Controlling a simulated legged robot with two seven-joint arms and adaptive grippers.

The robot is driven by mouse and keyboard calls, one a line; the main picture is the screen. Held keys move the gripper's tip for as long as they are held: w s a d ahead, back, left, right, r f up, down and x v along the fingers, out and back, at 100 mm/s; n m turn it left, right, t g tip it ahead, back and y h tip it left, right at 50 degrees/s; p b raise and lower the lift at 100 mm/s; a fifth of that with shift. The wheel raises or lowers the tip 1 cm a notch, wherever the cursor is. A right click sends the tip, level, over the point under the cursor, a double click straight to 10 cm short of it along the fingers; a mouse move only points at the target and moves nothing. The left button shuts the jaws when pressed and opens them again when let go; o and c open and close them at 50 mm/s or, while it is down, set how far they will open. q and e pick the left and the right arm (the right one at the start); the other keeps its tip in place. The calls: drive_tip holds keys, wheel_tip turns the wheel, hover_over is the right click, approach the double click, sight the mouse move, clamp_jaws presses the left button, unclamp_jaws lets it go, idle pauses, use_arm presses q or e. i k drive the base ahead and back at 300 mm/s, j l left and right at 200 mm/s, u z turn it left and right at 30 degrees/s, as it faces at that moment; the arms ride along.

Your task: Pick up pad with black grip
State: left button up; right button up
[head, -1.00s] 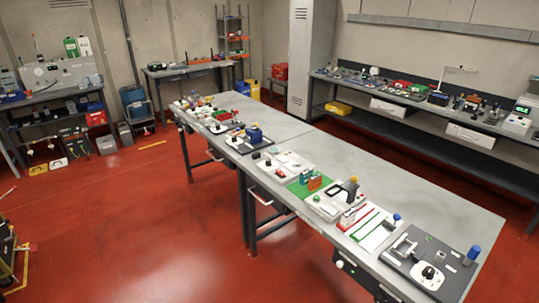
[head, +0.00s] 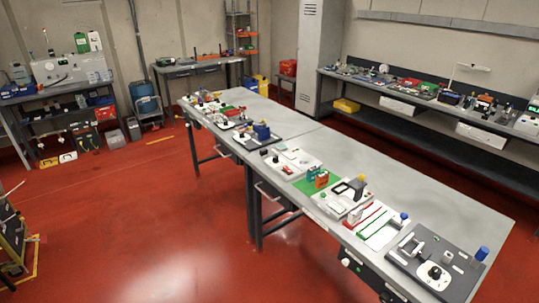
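Several small white pieces with black knobs stand along the long grey table. I cannot tell which one is the pad with black grip. One is a white plate with a round black knob (head: 434,273) on a dark board at the near right end. Another black knob (head: 275,158) stands on a light plate at the middle of the table. More small dark-topped pieces (head: 240,135) sit on dark boards farther back, too small to make out. Neither of my grippers is in view.
The long grey table (head: 400,190) holds a row of boards along its left edge; its right side is bare. Blue (head: 482,254), green and orange pieces stand among them. A loaded bench (head: 450,115) lines the right wall. Open red floor (head: 150,220) lies left of the table.

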sight(264, 153)
drive_tip(key=i+j+z, duration=0.15)
drive_tip(key=z, duration=0.25)
drive_tip(key=i+j+z, duration=0.15)
drive_tip(key=z, duration=0.3)
